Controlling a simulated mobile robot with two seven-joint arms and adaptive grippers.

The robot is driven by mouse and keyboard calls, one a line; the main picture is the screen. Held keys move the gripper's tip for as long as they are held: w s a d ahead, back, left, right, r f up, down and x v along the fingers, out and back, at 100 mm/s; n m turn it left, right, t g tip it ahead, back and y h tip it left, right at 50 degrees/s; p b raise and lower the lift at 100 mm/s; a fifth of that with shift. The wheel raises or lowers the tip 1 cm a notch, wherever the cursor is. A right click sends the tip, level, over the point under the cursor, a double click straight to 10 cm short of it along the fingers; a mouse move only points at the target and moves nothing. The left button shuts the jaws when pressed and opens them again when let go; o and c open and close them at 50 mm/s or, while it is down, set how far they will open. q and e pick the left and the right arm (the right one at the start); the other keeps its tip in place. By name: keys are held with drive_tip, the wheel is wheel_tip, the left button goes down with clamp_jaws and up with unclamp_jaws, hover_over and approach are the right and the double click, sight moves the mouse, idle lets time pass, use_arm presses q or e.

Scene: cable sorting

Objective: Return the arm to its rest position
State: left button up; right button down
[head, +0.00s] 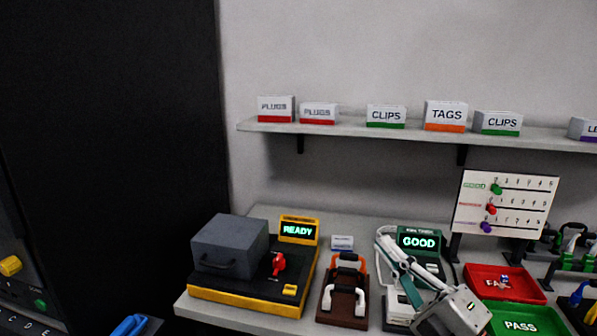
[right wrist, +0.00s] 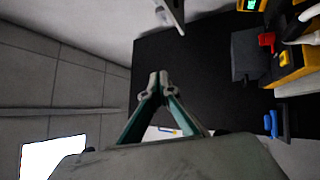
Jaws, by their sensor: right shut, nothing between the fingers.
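My right gripper (head: 386,243) reaches up and left from the lower right of the head view, its teal fingers in front of the green-framed tester (head: 419,241) that reads GOOD. In the right wrist view the fingertips (right wrist: 154,84) are together with nothing between them. The grey wrist body (head: 453,314) hides part of the bench front. Whether the gripper touches the tester cannot be told from the head view. My left gripper is not in view.
A yellow-based machine (head: 245,298) reading READY stands left on the bench. A brown cable stand (head: 340,304) is beside it. Red FAIL tray (head: 482,276) and green PASS tray (head: 525,320) lie right. A shelf (head: 350,129) with labelled boxes runs above.

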drive_tip(key=s+d+f+m+g+h, duration=0.1)
drive_tip(key=s+d+f+m+h, duration=0.1)
drive_tip(key=d+f+m+h, duration=1.3)
drive_tip(key=s+d+f+m+g+h, duration=0.1)
drive_tip(key=s+d+f+g, duration=0.2)
drive_tip(key=s+f+g, duration=0.5)
drive_tip(key=s+d+f+g+h, duration=0.1)
drive_tip(key=s+d+f+g, duration=0.2)
drive_tip(key=s+f, duration=0.8)
drive_tip(key=w+a+f+m+t+y, duration=0.1)
drive_tip(key=a+f+y, duration=0.2)
drive_tip(key=a+f, duration=0.4)
drive_tip(key=w+a+f+m+t+y, duration=0.1)
drive_tip(key=a+f+m+t+y, duration=0.1)
drive_tip(key=a+f, duration=0.5)
drive_tip(key=a+y, duration=0.1)
drive_tip(key=a, duration=0.1)
drive_tip(key=shift+w+a+f+t+y, duration=0.2)
drive_tip(key=shift+w+a+t+y, duration=0.1)
drive_tip(key=shift+y, duration=0.1)
